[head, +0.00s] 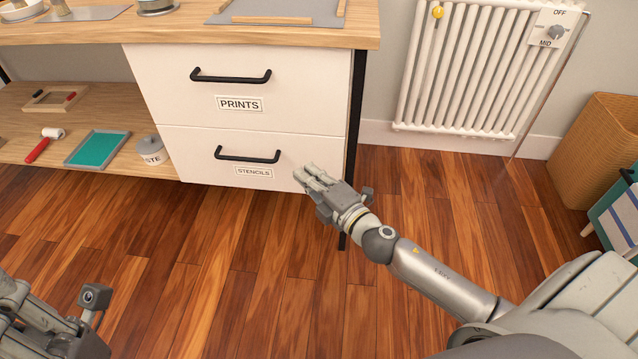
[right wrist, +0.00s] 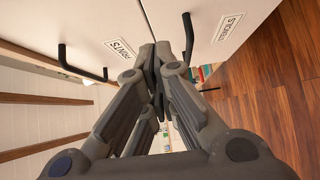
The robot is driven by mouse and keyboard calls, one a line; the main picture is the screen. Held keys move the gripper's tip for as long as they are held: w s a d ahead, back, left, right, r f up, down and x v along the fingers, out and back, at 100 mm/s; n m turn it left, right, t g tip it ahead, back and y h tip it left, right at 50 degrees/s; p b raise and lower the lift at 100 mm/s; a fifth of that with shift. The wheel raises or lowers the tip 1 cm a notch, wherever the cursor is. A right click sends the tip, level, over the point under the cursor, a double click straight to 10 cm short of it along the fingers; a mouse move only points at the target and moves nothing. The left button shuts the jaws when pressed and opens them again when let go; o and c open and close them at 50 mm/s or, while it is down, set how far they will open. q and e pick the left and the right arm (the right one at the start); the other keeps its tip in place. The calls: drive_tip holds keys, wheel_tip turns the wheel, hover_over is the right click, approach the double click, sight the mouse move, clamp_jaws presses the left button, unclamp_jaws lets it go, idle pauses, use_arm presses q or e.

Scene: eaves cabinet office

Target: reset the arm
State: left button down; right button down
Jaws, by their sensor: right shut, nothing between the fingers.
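My right arm reaches in from the lower right in the head view. Its gripper (head: 312,176) is shut and empty, in front of the lower right part of the STENCILS drawer (head: 185,150). In the right wrist view the gripper's fingers (right wrist: 158,58) are together with nothing between them. The gripper is apart from the black STENCILS handle (head: 247,155), to the right of it. My left gripper (head: 60,330) shows only in part at the lower left corner; its fingertips are not clear.
The PRINTS drawer (head: 210,70) is closed above the STENCILS drawer, also closed. A shelf (head: 95,100) at left holds a teal tray (head: 98,148), a red-handled roller (head: 42,146) and a lidded pot (head: 151,150). A radiator (head: 465,65) and wicker basket (head: 595,145) stand right.

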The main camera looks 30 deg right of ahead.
drive_tip(key=shift+v, duration=1.9)
drive_tip(key=shift+a, duration=0.1)
